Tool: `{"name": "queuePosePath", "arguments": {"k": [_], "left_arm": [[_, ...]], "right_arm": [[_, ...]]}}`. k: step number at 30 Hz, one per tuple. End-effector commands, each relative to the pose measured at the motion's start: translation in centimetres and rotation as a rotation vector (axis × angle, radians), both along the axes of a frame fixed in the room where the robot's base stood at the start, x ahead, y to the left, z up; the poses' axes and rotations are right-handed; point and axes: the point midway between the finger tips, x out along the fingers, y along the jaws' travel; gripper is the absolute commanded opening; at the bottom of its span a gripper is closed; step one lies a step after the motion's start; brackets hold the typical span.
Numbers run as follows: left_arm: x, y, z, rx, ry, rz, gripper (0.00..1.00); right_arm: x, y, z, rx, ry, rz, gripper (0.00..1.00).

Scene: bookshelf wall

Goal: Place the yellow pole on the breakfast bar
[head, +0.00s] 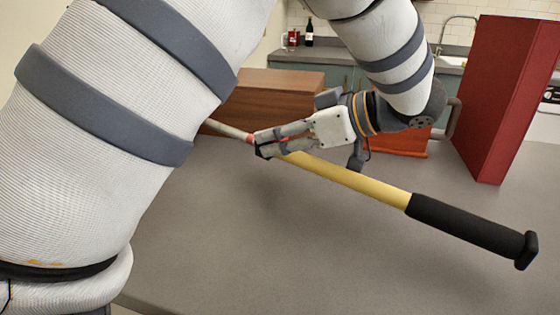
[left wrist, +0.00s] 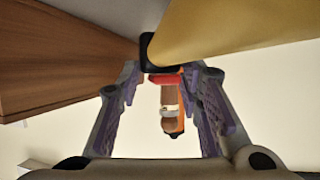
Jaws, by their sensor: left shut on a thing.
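The yellow pole (head: 350,180) has a yellow shaft, a black grip (head: 465,225) with a flared end, and a thin pale far end past a red band. It slants across the head view from upper left to lower right. My left gripper (head: 268,145) is shut on it near the red band. The breakfast bar (head: 220,260) is the wide grey surface below the pole. The pole appears held over it; any contact is unclear. In the left wrist view, the yellow shaft (left wrist: 235,25) passes close above my left gripper's fingers (left wrist: 165,75).
A tall dark red box (head: 505,95) stands at the right. A brown wooden box (head: 265,95) stands at the back left, and a lower orange-red box (head: 405,145) is behind my gripper. A bottle (head: 309,33) stands farther back. The bar's near middle is clear.

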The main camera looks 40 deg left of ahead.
Motion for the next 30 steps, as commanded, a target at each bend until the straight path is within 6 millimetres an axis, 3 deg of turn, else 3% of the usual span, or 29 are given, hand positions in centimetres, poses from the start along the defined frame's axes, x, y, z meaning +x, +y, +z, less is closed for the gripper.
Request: {"name": "queuePosePath", "arguments": {"k": [9, 17, 18, 20, 30], "left_arm": [[0.0, 0.0, -5.1, 0.003, 0.002, 0.0, 0.0], [0.0, 0.0, -5.2, 0.002, -0.002, 0.0, 0.0], [-0.1, 0.0, -5.2, 0.002, -0.002, 0.0, 0.42], [-0.1, 0.0, -5.2, 0.002, -0.002, 0.0, 0.54], [0.1, -0.2, -5.0, 0.001, -0.003, -0.001, 0.54]], "right_arm": [[-0.6, 0.0, -0.5, 0.0, 0.02, -0.001, 0.0], [-0.5, 0.0, -0.5, 0.0, 0.018, -0.001, 0.0], [-0.5, 0.0, -0.5, 0.0, 0.018, -0.001, 0.0], [-0.5, 0.0, -0.5, 0.0, 0.018, -0.001, 0.0], [-0.5, 0.0, -0.5, 0.0, 0.019, 0.0, 0.0]]}}
